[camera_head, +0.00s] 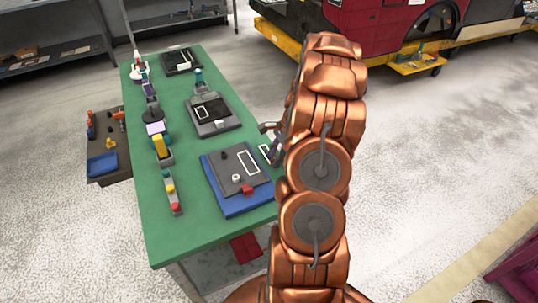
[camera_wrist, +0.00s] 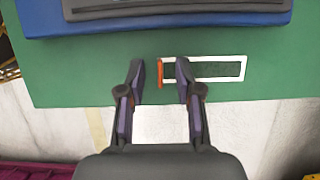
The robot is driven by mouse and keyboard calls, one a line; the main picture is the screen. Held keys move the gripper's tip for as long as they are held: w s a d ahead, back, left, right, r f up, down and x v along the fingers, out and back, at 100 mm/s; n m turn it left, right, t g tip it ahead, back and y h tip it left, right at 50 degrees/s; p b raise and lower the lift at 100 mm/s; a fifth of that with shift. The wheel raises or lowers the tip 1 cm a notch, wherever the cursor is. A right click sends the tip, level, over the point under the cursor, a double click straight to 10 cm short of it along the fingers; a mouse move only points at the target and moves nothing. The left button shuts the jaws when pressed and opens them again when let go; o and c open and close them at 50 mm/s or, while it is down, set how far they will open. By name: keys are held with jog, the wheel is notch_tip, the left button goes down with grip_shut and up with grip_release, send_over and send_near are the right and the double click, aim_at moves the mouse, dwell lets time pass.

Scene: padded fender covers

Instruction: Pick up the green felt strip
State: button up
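A dark green strip (camera_wrist: 222,70) lies flat on the green tabletop near its edge, inside a white rectangular outline (camera_wrist: 243,70). The outline also shows in the head view (camera_head: 264,151), partly hidden behind my arm. My gripper (camera_wrist: 160,66) is open, with its two fingers apart over the left end of the outline. A thin orange-red piece (camera_wrist: 160,73) shows between the fingertips, at the outline's left end. The right finger covers part of the outline and strip. I cannot tell the height of the fingertips above the table. In the head view my gripper (camera_head: 270,130) is mostly hidden by my arm.
The green table (camera_head: 185,233) holds a blue mat with a grey pad (camera_head: 226,165), a grey tray (camera_head: 214,126) and a row of tools along the left. A low brown bench (camera_head: 108,165) stands left. A red vehicle (camera_head: 385,25) is behind.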

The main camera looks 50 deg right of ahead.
grip_shut()
dwell(0.4)
